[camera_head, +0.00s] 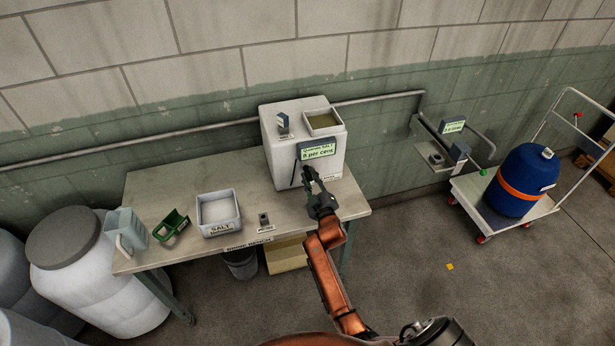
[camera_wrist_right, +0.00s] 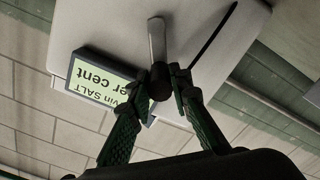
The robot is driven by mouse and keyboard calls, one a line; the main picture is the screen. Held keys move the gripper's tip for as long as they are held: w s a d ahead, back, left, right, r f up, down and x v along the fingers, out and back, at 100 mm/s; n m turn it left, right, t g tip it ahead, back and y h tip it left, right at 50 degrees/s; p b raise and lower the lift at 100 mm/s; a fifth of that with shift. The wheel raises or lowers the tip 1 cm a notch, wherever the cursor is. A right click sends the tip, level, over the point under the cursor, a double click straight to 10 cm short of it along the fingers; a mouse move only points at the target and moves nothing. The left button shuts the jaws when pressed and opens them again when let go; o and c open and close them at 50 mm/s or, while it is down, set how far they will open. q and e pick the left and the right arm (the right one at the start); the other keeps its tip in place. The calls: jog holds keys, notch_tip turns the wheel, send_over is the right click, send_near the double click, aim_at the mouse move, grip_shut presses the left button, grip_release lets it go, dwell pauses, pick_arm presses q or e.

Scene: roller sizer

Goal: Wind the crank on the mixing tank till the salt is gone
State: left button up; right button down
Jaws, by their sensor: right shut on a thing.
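The mixing tank (camera_head: 272,135) is a white box at the back right of the bench, with a square opening (camera_head: 323,120) on top holding a murky olive liquid. A green display (camera_head: 318,151) on its front reads "8 per cent"; it also shows upside down in the right wrist view (camera_wrist_right: 103,87). My right gripper (camera_head: 311,180) is at the tank's front, shut on the crank's dark knob (camera_wrist_right: 160,83). The pale crank arm (camera_wrist_right: 156,40) runs from the knob to the tank face. No loose salt can be made out in the tank. My left gripper is out of view.
A salt tray (camera_head: 237,224), a green scoop (camera_head: 172,225) and a clear jug (camera_head: 126,230) stand on the bench (camera_head: 160,180). A blue drum (camera_head: 521,180) sits on a trolley at right. White barrels (camera_head: 95,280) stand at left.

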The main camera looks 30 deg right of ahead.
jog(key=shift+s+d+r+m+p, duration=0.1)
jog(key=shift+d+r+m+p, duration=0.1)
jog(key=shift+d+m+p, duration=0.25)
jog(key=shift+s+d+r+m+p, duration=0.15)
jog(key=shift+m+p, duration=0.15)
jog(key=shift+m, duration=0.35)
jog(key=shift+d+m+p, duration=0.4)
jog(key=shift+m+p, duration=0.1)
jog(key=shift+m, duration=0.3)
jog(key=shift+f, duration=0.1)
jog(key=c, duration=1.8)
grip_release()
jog(key=shift+o, duration=0.2)
jog(key=v, duration=1.2)
